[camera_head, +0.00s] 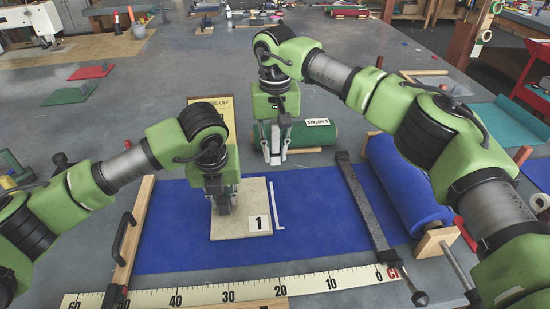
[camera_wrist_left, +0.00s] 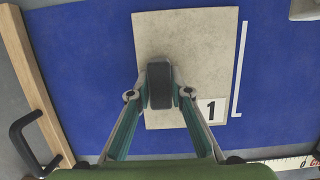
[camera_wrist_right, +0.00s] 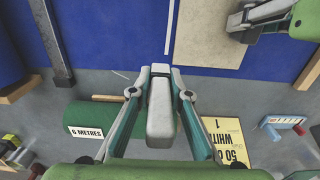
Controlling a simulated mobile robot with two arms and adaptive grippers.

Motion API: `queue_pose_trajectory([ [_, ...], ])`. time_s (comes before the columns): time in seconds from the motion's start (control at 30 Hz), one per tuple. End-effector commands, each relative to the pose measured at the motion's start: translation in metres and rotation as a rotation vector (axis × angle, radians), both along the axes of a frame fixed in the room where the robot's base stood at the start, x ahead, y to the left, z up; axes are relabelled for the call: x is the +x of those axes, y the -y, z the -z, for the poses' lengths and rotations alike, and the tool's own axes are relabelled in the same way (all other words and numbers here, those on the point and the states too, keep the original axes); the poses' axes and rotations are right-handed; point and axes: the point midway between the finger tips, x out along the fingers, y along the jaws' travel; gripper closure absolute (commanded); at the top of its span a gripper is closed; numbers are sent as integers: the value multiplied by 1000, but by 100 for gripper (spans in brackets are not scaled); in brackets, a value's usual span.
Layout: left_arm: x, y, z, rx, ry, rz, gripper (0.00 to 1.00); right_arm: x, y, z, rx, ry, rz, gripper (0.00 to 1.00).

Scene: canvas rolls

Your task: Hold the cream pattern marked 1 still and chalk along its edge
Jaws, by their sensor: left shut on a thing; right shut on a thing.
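The cream pattern (camera_head: 241,222) marked 1 lies flat on the blue cloth (camera_head: 314,200). My left gripper (camera_head: 222,203) is shut on a dark grey block (camera_wrist_left: 159,82), over the middle of the pattern; the block appears to rest on it. A white line (camera_head: 275,205) runs on the cloth just right of the pattern's right edge, with a short foot at its near end; it also shows in the left wrist view (camera_wrist_left: 239,70). My right gripper (camera_head: 272,156) is shut on a pale block of chalk (camera_wrist_right: 160,110), past the cloth's far edge and the line's far end.
A green roll (camera_head: 318,133) lies beyond the cloth, beside my right gripper. A dark bar (camera_head: 363,205) crosses the cloth at right, before a blue roll (camera_head: 410,185). A ruler (camera_head: 240,291) runs along the near edge. A wooden strip with a handle (camera_head: 132,235) lies at left.

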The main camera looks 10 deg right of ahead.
Motion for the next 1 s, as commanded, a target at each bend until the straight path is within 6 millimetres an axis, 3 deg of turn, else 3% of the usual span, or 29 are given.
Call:
queue_pose_trajectory([
  [0.37, 0, 0, 1, 1, -1, 0, 100, 0, -1, -11, 1, 0, -1, 100],
  [0.4, 0, 0, 1, 1, -1, 0, 79, 0, -1, -11, 1, 0, -1, 100],
  [0.47, 0, 0, 1, 1, -1, 0, 63, 0, -1, -11, 1, 0, -1, 100],
  [0.5, 0, 0, 1, 1, -1, 0, 62, 0, -1, -11, 1, 0, -1, 100],
  [0.83, -1, 0, -3, 0, 1, 0, 62, 0, 0, -11, 1, 0, -1, 100],
  [1.0, -6, 0, -27, -2, 4, 0, 62, 0, 0, -11, 1, 0, -1, 100],
])
